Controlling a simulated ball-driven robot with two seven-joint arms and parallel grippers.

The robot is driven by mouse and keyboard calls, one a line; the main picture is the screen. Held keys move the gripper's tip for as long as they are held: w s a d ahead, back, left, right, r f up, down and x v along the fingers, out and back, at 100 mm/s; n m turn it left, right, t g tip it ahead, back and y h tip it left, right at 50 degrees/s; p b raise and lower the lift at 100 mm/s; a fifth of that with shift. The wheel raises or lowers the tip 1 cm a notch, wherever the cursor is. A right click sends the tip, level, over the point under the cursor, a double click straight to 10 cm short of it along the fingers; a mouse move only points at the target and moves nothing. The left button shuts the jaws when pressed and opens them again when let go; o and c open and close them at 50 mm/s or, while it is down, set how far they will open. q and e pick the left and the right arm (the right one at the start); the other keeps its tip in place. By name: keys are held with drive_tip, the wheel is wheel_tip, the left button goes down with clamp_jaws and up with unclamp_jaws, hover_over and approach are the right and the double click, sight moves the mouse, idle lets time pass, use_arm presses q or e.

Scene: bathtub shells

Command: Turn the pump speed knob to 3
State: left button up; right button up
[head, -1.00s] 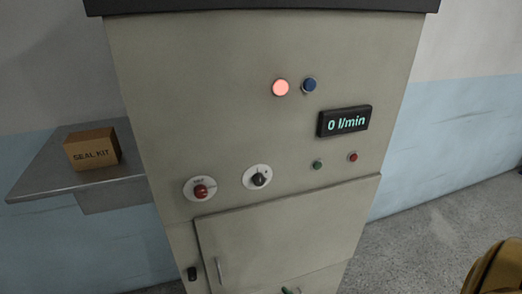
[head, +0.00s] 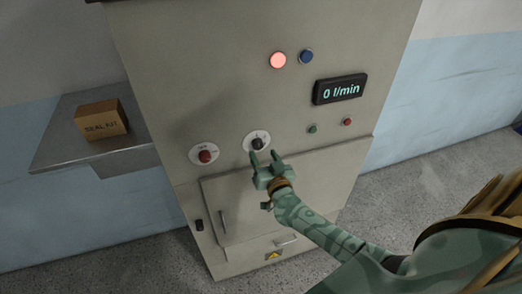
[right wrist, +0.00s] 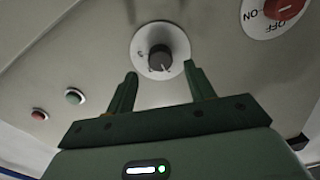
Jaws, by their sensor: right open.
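The black knob (head: 258,144) sits on a round white dial plate (head: 248,146) on the cabinet front. In the right wrist view the knob (right wrist: 160,58) is just beyond the fingertips, roughly centred between them. Small marks show on its dial; its setting is too small to read surely. My right gripper (head: 266,157) is open, just below the knob in the head view. In the right wrist view its two fingers (right wrist: 160,80) are spread and empty, and appear short of the knob. The display (head: 340,89) reads 0 l/min. My left gripper is out of view.
A red switch (head: 205,156) on a white ON/OFF plate is left of the knob. Green (head: 312,128) and red (head: 348,122) buttons are to its right. A lit pink lamp (head: 278,60) and blue button (head: 306,56) are above. A SEAL KIT box (head: 101,118) rests on the left shelf.

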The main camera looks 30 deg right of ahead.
sight(259, 146)
drive_tip(key=shift+x, duration=1.8)
drive_tip(key=shift+c, duration=0.3)
drive_tip(key=shift+a, duration=0.1)
drive_tip(key=c, duration=0.9)
